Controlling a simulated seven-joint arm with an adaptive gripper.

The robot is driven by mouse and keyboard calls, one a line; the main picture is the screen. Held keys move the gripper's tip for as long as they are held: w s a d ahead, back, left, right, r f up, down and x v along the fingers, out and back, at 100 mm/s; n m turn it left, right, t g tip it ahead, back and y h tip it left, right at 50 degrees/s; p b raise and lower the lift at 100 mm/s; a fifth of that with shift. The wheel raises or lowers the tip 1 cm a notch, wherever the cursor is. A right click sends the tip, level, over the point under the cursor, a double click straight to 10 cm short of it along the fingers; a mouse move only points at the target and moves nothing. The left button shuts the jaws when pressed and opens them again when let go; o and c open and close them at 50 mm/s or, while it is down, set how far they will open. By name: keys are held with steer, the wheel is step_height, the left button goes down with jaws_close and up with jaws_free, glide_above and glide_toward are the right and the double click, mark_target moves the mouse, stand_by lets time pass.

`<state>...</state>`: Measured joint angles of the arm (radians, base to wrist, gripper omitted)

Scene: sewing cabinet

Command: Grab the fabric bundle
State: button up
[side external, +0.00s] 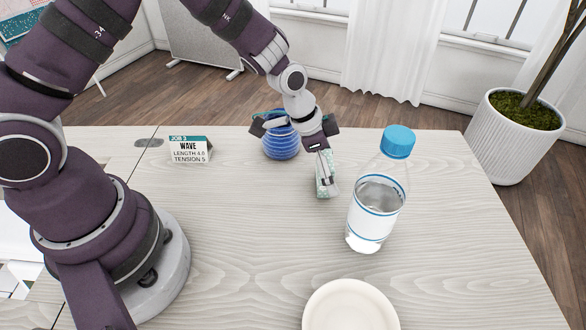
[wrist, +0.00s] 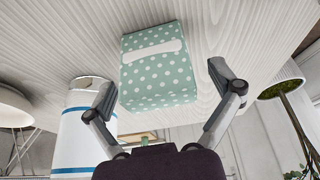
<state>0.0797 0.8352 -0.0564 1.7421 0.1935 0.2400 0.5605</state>
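The fabric bundle (wrist: 158,80) is a pale green block with white polka dots and a white band across it. In the wrist view it lies on the table ahead of my gripper (wrist: 166,88), whose two fingers are spread wide to its left and right. In the side view the bundle (side external: 331,187) is partly hidden behind my gripper (side external: 322,176), which hangs over it. I see no grip on the bundle; whether a finger touches it I cannot tell.
A water bottle (side external: 376,200) with a blue cap stands close right of the bundle. A blue ridged round object (side external: 281,143) sits behind my gripper. A small card (side external: 190,150) stands at left, and a white round dish (side external: 350,305) lies at the front.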

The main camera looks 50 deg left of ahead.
steer(key=c, duration=0.8)
steer(key=shift+r, duration=0.1)
steer(key=shift+c, duration=0.2)
